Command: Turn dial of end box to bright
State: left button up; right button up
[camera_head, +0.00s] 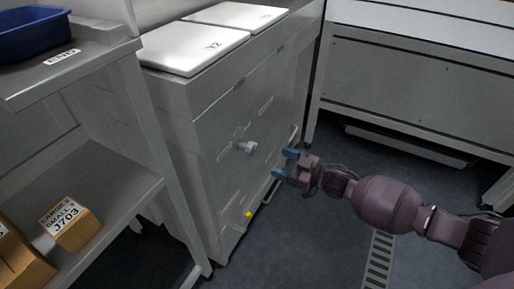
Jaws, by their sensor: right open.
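A grey cabinet (205,120) stands in the middle with its front facing right. A pale knob (248,147) sticks out of that front, and a small yellow part (248,214) sits lower down. I cannot tell whether either is the end box's dial, and no bright mark is readable. My right gripper (284,164) has blue fingertips. It is open and empty, to the right of and slightly below the pale knob, apparently apart from it. My left gripper is not in view.
White lids (195,46) cover the cabinet top, one marked Y2. On the left, a shelf unit (110,60) with a small label (62,57) carries a blue bin (30,34) and a cardboard box (70,224). A grey bench (420,85) stands at the back right. Dark floor lies between.

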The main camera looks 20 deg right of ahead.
aim_at(254, 150)
jog(key=b+x, duration=0.2)
jog(key=x, duration=0.8)
jog(key=shift+w+d, duration=0.1)
jog(key=shift+d, duration=0.15)
jog(key=shift+w+a+r, duration=0.1)
jog(key=shift+w+a, duration=0.25)
jog(key=shift+w, duration=0.15)
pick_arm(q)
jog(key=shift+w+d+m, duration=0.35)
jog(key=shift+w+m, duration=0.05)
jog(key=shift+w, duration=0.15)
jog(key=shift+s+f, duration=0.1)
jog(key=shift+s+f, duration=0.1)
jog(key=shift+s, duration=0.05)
pick_arm(e)
jog(key=c, duration=0.9)
